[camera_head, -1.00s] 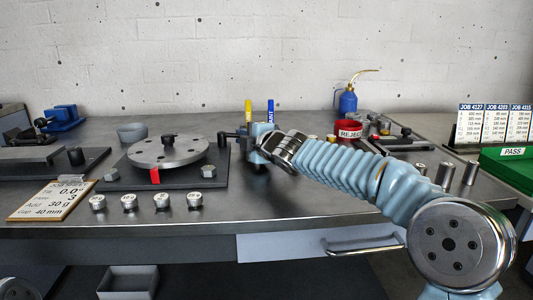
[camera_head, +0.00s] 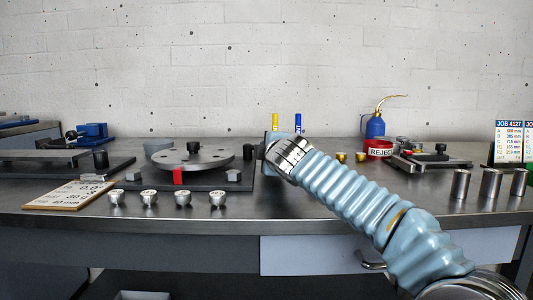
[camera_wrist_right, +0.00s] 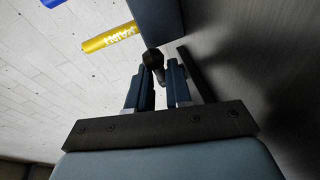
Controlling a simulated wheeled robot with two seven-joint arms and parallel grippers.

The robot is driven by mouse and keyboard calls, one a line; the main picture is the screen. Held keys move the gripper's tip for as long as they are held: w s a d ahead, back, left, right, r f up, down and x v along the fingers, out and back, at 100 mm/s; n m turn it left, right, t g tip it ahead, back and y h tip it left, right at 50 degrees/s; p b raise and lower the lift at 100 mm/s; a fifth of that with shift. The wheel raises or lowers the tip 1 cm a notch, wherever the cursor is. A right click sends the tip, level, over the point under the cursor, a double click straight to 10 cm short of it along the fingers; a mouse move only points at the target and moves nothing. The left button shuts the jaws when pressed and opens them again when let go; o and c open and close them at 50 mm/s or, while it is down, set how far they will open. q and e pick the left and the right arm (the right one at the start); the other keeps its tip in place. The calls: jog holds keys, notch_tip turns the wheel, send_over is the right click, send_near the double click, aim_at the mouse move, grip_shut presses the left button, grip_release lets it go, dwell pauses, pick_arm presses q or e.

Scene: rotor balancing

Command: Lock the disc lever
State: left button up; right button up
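The grey disc (camera_head: 193,157) with a black centre knob (camera_head: 193,147) lies flat on a dark base plate (camera_head: 240,183), a red tab at its front. My right gripper (camera_head: 261,152) is just right of the disc, at the plate's right edge; my own wrist mostly hides it in the head view. In the right wrist view my gripper's two fingers (camera_wrist_right: 158,83) stand apart. A black lever knob (camera_wrist_right: 152,60) is at the fingertips, overlapping the left-hand finger; I cannot tell whether it touches. My left gripper is out of view.
Several metal weights (camera_head: 149,198) stand in front of the plate, beside a job board (camera_head: 68,195). Yellow and blue markers (camera_head: 298,123) stand behind my right wrist. A red reject bin (camera_head: 378,149), an oil can (camera_head: 374,126) and metal cylinders (camera_head: 490,183) are to the right.

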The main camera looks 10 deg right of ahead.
jog(key=shift+o, duration=1.1)
jog(key=shift+d+f, duration=0.1)
jog(key=shift+d, duration=0.1)
jog(key=shift+o, duration=0.7)
jog(key=shift+a, duration=0.1)
jog(key=shift+s, duration=0.3)
jog(key=s+b, duration=0.1)
jog(key=s, duration=0.3)
jog(key=s+d+r, duration=0.1)
jog(key=s, duration=0.3)
jog(key=s+d+r+b, duration=0.1)
jog(key=s, duration=0.4)
jog(key=shift+b, duration=0.3)
